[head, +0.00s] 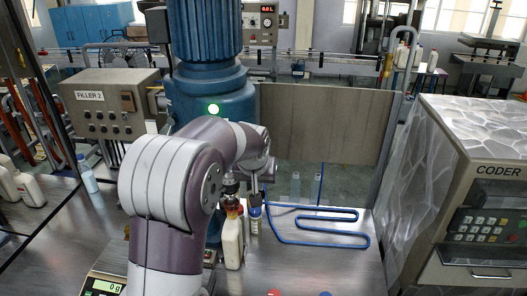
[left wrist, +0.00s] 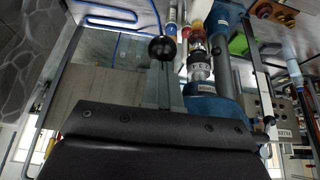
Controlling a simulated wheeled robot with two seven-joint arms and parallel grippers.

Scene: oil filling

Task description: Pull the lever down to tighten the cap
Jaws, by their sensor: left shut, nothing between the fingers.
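My left arm fills the middle of the head view, and its shut, empty gripper (head: 262,188) is partly hidden beside the capping head (head: 230,186). A white bottle (head: 232,243) stands upright under the capping head, which also shows in the left wrist view (left wrist: 200,68). In the left wrist view a black ball knob (left wrist: 162,48), apparently the lever's end, is right at the tips of my left gripper (left wrist: 165,68). I cannot tell whether they touch. The lever's rod is hidden. The cap is seen only as red (left wrist: 196,27) under the capping head. My right gripper is out of view.
A small bottle (head: 255,222) stands right of the white bottle. A blue looped tube (head: 325,240) lies on the metal table. The coder (head: 485,190) stands at the right, the filler box (head: 108,105) and a scale (head: 103,288) at the left. A grey panel (head: 325,125) stands behind.

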